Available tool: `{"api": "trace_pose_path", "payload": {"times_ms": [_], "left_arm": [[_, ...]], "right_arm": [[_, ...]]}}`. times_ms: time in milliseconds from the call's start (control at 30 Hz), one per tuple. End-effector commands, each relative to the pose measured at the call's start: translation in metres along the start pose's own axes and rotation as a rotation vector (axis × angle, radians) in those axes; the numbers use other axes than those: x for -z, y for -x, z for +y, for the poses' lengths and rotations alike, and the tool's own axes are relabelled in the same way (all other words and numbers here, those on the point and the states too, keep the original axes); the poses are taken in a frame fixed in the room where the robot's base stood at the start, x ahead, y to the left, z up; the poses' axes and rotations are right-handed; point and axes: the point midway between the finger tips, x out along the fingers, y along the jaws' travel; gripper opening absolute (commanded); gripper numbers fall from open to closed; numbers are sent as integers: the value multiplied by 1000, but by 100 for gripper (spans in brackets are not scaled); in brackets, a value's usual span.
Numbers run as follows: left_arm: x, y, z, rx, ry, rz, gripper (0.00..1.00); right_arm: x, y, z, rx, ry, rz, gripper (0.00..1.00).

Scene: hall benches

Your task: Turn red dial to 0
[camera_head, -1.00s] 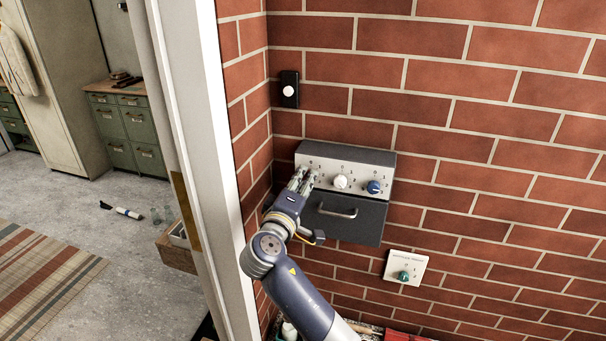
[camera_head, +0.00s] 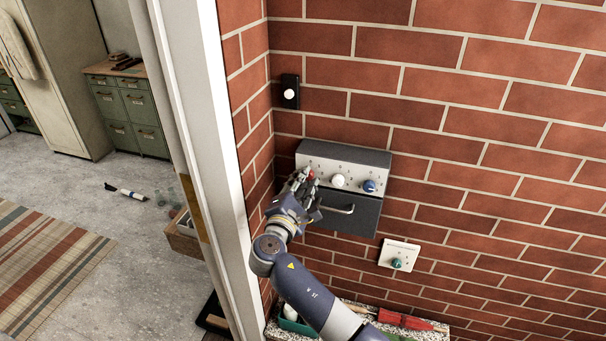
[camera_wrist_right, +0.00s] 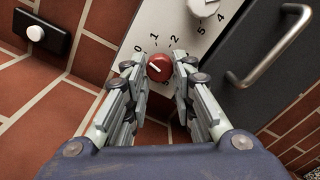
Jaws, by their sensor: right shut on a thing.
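The red dial (camera_wrist_right: 159,67) sits at one end of the pale control panel (camera_wrist_right: 178,22), with printed numbers around it, the 0 at its upper left in the right wrist view. A pale mark slants across its face; I cannot tell exactly which number it points to. My right gripper (camera_wrist_right: 160,78) is shut on the red dial, one finger on each side. In the head view, a bit of the red dial (camera_head: 312,175) shows beside the tips of my right gripper (camera_head: 303,180). My left gripper is not in view.
A white dial (camera_head: 338,181) and a blue dial (camera_head: 369,186) share the panel. Below is a dark front with a metal handle (camera_head: 337,209). A black plate with a white button (camera_head: 290,92) and a pale plate with a teal knob (camera_head: 397,263) are on the brick wall.

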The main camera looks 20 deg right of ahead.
Motion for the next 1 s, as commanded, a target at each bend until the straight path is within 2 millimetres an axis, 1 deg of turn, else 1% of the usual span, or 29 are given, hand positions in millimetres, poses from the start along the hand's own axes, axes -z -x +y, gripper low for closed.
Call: {"api": "trace_pose_path", "payload": {"times_ms": [33, 100, 400, 933, 967, 1000], "left_arm": [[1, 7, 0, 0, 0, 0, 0], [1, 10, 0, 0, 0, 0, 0], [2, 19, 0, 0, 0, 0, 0], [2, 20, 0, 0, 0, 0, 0], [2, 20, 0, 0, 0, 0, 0], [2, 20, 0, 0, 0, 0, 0]], "right_arm": [[-4, -1, 6, -6, 30, -5, 0], [-4, -1, 5, -6, 70, -5, 0], [-3, -1, 4, -6, 177, -6, 0], [-3, -2, 4, -8, 197, -8, 0], [-3, -2, 4, -8, 197, -8, 28], [-3, -2, 4, -8, 197, -8, 37]]}}
